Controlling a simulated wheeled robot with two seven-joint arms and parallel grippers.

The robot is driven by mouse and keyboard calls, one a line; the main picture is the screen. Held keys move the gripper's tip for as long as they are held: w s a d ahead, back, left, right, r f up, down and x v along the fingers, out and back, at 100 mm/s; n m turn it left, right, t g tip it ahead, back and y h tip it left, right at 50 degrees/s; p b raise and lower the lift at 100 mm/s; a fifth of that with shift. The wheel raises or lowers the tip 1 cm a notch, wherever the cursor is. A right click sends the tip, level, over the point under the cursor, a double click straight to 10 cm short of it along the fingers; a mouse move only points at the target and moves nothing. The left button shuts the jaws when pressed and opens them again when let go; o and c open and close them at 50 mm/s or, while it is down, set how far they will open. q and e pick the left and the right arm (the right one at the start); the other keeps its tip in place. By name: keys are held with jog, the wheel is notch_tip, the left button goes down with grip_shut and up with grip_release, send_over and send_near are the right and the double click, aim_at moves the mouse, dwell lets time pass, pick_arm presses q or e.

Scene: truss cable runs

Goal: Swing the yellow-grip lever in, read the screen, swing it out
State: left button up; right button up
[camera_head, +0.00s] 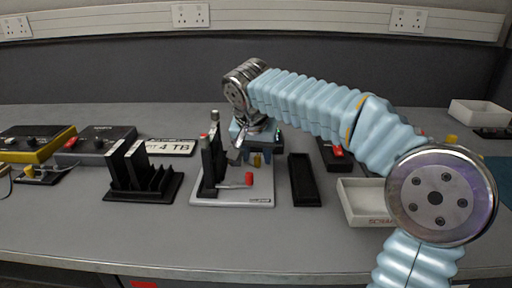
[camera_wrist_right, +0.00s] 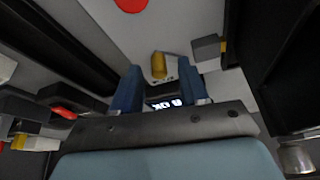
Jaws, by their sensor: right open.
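My right gripper (camera_head: 247,153) is low over the back of the bench, beside a fixture on a light grey base (camera_head: 232,203). In the right wrist view its two blue fingers (camera_wrist_right: 160,72) are open. A yellow grip (camera_wrist_right: 158,66) shows between the fingertips in that picture; I cannot tell whether a finger touches it. A small yellow piece (camera_head: 257,160) shows just below the gripper in the head view. A dark screen (camera_wrist_right: 164,102) with white lit characters shows between the fingers, partly hidden; I cannot read it surely. My left gripper is not in view.
The fixture carries a black upright and a red-tipped lever (camera_head: 248,179). A black slotted rack (camera_head: 143,196) stands to its left and a black tray (camera_head: 304,180) to its right. A white bin (camera_head: 362,213) lies farther right. The bench front is clear.

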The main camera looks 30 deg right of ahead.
jog(key=v, duration=1.3)
jog(key=shift+a+r+p, duration=0.15)
jog(key=shift+r+p, duration=0.15)
jog(key=shift+s, duration=0.1)
